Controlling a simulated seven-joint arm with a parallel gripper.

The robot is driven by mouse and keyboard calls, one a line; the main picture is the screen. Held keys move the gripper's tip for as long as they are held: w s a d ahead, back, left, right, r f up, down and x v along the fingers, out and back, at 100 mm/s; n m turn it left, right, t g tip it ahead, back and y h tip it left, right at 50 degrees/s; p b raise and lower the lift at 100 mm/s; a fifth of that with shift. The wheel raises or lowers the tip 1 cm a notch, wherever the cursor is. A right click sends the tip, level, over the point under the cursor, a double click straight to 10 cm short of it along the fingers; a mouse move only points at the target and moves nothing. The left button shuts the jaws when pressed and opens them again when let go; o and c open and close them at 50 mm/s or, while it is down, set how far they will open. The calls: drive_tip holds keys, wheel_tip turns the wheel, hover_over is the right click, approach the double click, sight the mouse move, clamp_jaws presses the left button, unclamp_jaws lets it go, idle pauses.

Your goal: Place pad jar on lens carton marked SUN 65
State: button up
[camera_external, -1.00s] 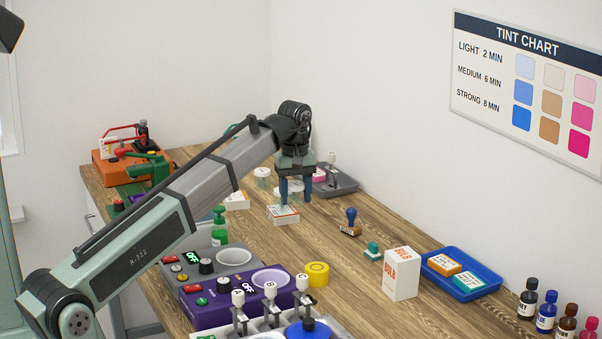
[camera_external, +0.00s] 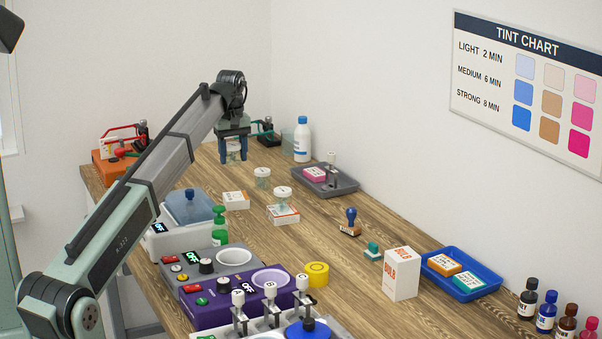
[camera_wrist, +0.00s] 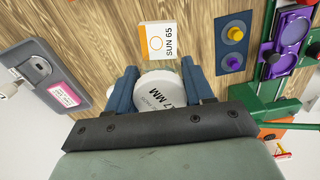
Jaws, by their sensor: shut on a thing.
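My gripper (camera_external: 233,156) is at the far end of the table, shut on a clear jar (camera_external: 234,148) with a white lid. In the wrist view the lid (camera_wrist: 160,90) reads "7 MM" between the fingers; its smaller print is unclear. There, one white carton (camera_external: 235,201) is bare and another (camera_external: 284,217) bears a jar (camera_external: 283,194).
Another jar (camera_external: 262,178) stands on the table. A grey tray (camera_external: 340,190) with a pink box lies to the right, near a white bottle (camera_external: 302,140). In the wrist view a blue plate with knobs (camera_wrist: 233,42) and a purple device (camera_wrist: 289,32) stand right of the carton.

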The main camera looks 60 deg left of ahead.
sight(236, 196)
drive_tip(key=shift+w+a+r+m, duration=0.15)
drive_tip(key=shift+w+a+m, duration=0.2)
drive_tip(key=shift+m, duration=0.65)
drive_tip(key=shift+d+m, duration=0.1)
drive_tip(key=shift+m, duration=1.1)
drive_tip(key=shift+f, duration=5)
drive_tip(key=shift+f, duration=0.1)
drive_tip(key=o, duration=1)
drive_tip(key=shift+o, duration=0.2)
wheel_tip(236, 196, up, 12)
drive_tip(key=shift+s+r, duration=0.1)
